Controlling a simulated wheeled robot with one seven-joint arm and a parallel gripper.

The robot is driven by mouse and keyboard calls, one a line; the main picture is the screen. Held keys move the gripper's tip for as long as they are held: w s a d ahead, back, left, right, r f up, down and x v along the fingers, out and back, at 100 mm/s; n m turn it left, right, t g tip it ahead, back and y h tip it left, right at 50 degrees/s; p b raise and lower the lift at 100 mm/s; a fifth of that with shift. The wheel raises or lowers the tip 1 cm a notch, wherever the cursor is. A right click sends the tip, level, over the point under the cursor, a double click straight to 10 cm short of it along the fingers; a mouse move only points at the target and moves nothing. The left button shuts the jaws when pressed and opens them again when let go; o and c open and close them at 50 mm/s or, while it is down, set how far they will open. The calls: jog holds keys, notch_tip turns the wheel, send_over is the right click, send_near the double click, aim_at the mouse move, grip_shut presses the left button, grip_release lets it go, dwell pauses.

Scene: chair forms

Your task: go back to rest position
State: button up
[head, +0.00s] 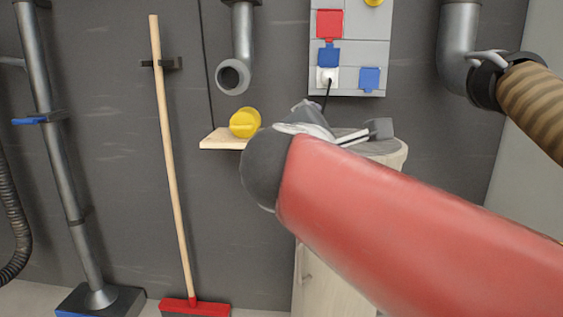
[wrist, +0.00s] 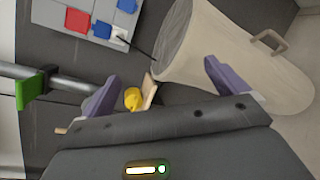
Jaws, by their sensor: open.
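My gripper (wrist: 163,88) is open in the wrist view. Its two purple-grey fingers stand wide apart, and nothing is held between them. In the head view my red arm reaches in from the lower right and hides most of my gripper. The gripper is in the air near the round-topped wooden stand (wrist: 225,58), apart from it as far as the wrist view shows. A yellow piece (head: 244,122) sits on a small wooden shelf (head: 221,139) left of my arm. It also shows in the wrist view (wrist: 132,98), beyond the fingers.
A socket panel (head: 351,52) with a plugged black cable is on the grey wall. A red broom (head: 172,190) and grey pipes (head: 52,120) stand at the left. A ribbed hose (head: 535,105) hangs at the right. A grey pipe end (head: 233,76) hangs above the shelf.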

jog(key=s+d+f+m+g, duration=0.45)
jog(key=d+f+m, duration=0.25)
jog(key=f, duration=0.4)
jog(key=s+f+m+g+y+p, duration=0.1)
jog(key=s+f+m+g+y, duration=0.4)
jog(key=s+f+m, duration=0.8)
notch_tip(320, 180, down, 4)
jog(key=shift+s+d+f+m+y+p, duration=0.1)
jog(key=shift+s+d+m+y+p, duration=0.15)
jog(key=shift+m+y+p, duration=0.35)
jog(key=shift+c, duration=0.2)
